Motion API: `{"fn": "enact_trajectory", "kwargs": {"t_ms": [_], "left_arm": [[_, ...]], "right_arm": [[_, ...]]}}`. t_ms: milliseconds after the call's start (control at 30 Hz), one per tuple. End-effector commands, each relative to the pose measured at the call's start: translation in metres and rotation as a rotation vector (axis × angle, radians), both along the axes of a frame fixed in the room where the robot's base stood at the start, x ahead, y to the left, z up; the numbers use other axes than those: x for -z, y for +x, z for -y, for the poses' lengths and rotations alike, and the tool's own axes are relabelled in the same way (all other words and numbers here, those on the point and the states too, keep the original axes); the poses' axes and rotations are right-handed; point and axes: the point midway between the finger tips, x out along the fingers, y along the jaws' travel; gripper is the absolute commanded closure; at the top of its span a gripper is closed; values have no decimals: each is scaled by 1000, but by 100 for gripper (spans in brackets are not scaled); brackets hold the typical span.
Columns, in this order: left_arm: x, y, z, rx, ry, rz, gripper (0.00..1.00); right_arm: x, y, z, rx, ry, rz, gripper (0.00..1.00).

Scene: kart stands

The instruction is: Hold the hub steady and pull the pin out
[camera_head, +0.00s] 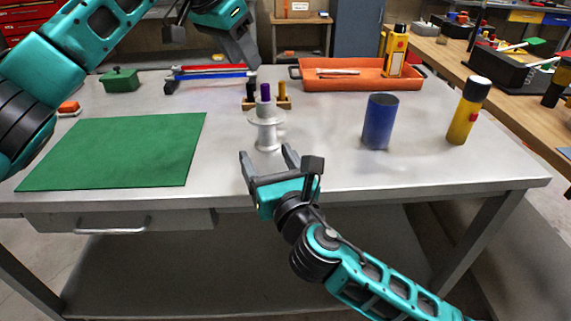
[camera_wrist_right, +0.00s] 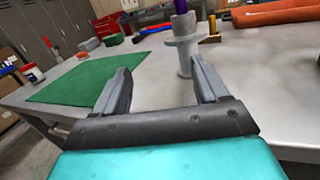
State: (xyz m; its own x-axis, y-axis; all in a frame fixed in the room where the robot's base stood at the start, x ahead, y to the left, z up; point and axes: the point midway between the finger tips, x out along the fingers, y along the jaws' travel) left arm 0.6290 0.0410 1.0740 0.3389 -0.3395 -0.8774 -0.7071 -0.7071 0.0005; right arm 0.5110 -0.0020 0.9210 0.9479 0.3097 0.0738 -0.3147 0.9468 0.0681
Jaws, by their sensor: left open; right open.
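The hub (camera_head: 267,128) is a silver-grey spool with a wide flange, standing upright on the metal table. The pin (camera_head: 265,92) is purple and sticks up from the hub's top. In the right wrist view the hub (camera_wrist_right: 184,52) stands just beyond the right fingertip, with the purple pin (camera_wrist_right: 181,6) cut by the top edge. My right gripper (camera_head: 267,152) is open and empty, low in front of the hub; its two fingers (camera_wrist_right: 160,75) point toward it. My left gripper (camera_head: 243,62) is open above and behind the hub, to its left; its fingers are partly hidden.
A small wooden rack (camera_head: 284,104) with black and yellow pegs stands just behind the hub. A blue cylinder (camera_head: 380,122) and a yellow bottle (camera_head: 467,112) stand right. A green mat (camera_head: 115,150) lies left. An orange tray (camera_head: 350,83) and red and blue bars (camera_head: 210,73) lie behind.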

Motion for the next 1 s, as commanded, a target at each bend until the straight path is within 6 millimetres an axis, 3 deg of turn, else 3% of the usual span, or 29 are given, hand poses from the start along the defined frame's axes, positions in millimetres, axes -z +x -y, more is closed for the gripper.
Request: {"fn": "enact_trajectory", "kwargs": {"t_ms": [100,233,1000], "left_arm": [[0,0,0,0,0,0,57],[0,0,0,0,0,0,57],[0,0,0,0,0,0,57]], "right_arm": [[20,12,22,69,-64,-39,27],[25,19,30,95,-90,-50,27],[25,127,4,93,-87,-53,27]]}}
